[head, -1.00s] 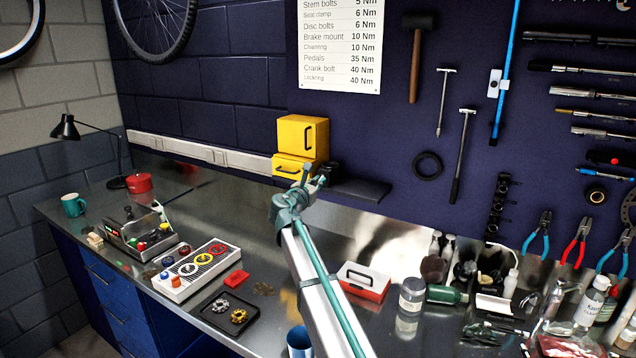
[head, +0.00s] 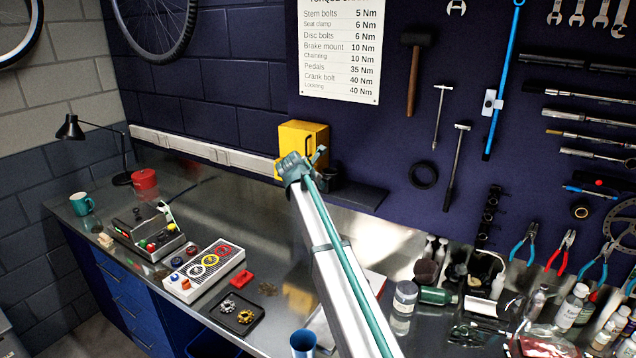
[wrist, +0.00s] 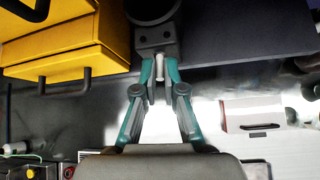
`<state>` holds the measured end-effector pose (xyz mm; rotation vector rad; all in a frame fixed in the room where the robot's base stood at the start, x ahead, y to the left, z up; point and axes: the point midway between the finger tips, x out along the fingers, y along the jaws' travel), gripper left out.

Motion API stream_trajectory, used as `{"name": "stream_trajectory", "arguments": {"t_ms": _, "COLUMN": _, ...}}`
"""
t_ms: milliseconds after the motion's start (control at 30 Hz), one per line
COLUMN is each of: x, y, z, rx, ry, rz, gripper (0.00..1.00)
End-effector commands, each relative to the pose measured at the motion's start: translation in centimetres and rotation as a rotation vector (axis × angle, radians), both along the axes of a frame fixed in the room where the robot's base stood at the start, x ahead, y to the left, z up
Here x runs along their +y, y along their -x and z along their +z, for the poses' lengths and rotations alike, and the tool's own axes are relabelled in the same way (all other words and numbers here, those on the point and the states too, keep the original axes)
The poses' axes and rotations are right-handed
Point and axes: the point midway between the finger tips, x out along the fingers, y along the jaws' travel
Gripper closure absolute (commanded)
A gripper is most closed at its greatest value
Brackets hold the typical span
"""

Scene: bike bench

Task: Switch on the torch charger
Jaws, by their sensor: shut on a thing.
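My gripper (head: 316,160) is in front of the wall shelf, beside the yellow cabinet. In the wrist view its teal fingers (wrist: 160,72) are closed around a small pale peg (wrist: 160,69). The peg sticks out of a dark grey block (wrist: 155,40) with two round marks on its face. A dark round body (wrist: 150,9) is above the block, cut off by the picture edge. This looks like the torch charger, but no label shows. In the head view a small black object (head: 331,173) beside the cabinet is partly hidden by my gripper.
The yellow cabinet (head: 303,135), with dark handles, is close to my fingers; it also shows in the wrist view (wrist: 62,36). The dark shelf (head: 357,194) extends right. A red-and-white box (wrist: 252,114) is below. Bottles and jars (head: 405,294) crowd the bench's right side.

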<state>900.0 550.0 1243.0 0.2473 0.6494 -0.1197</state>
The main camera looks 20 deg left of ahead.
Motion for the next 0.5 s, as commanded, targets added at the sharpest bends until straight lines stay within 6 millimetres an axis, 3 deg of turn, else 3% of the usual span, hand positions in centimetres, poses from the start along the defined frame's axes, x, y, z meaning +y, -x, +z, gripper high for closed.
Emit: {"name": "stream_trajectory", "arguments": {"t_ms": 500, "x": -0.03, "y": -0.43, "z": 0.68, "rx": 0.217, "ry": -0.033, "rz": -0.001, "gripper": 1.0}}
